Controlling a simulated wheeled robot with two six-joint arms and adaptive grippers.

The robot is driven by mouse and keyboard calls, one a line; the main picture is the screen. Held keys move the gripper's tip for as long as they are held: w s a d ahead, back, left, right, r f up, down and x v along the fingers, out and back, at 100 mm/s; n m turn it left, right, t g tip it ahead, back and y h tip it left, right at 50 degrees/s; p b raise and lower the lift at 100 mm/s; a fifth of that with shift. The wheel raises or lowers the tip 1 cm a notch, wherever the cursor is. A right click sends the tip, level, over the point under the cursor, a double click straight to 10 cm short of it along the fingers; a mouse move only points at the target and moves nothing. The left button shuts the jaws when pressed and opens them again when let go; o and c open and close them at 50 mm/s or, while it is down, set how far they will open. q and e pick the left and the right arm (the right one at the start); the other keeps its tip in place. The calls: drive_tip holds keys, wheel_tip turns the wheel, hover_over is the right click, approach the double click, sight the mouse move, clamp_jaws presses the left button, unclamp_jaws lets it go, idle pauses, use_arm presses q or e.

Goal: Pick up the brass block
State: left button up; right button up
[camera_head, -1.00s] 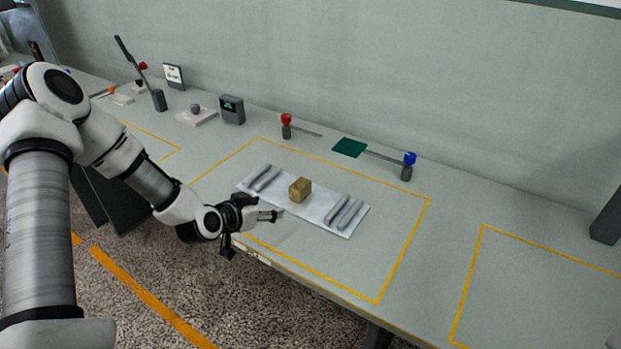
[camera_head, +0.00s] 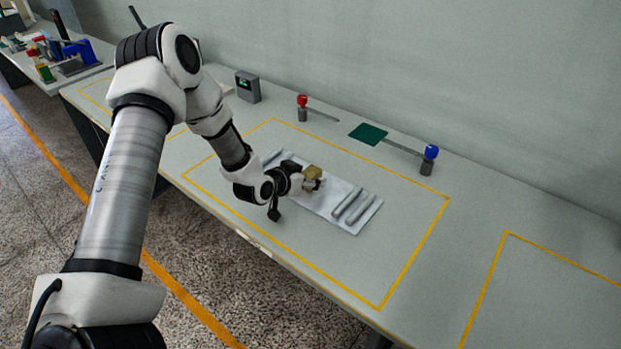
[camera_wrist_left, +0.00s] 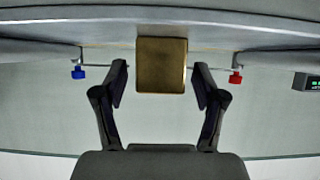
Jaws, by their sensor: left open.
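The brass block (camera_head: 313,171) sits on a pale tray (camera_head: 338,225) between pairs of grey bars, partly covered by my left gripper (camera_head: 316,184) in the head view. In the left wrist view the brass block (camera_wrist_left: 161,65) is centred between the two dark fingers of my open left gripper (camera_wrist_left: 160,82). A gap shows on each side, so the fingers do not touch the block. My right gripper is not in view.
Two grey bars (camera_head: 353,205) lie on the tray right of the block. Behind stand a red-knobbed post (camera_head: 303,108), a green pad (camera_head: 368,134), a blue-knobbed post (camera_head: 428,160) and a grey display box (camera_head: 248,87). The bench right of the tray is clear.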

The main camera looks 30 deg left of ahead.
use_arm(q)
drive_tip(key=shift+s+r, duration=0.1)
drive_tip(key=shift+s, duration=0.05)
drive_tip(key=c, duration=0.4)
clamp_jaws()
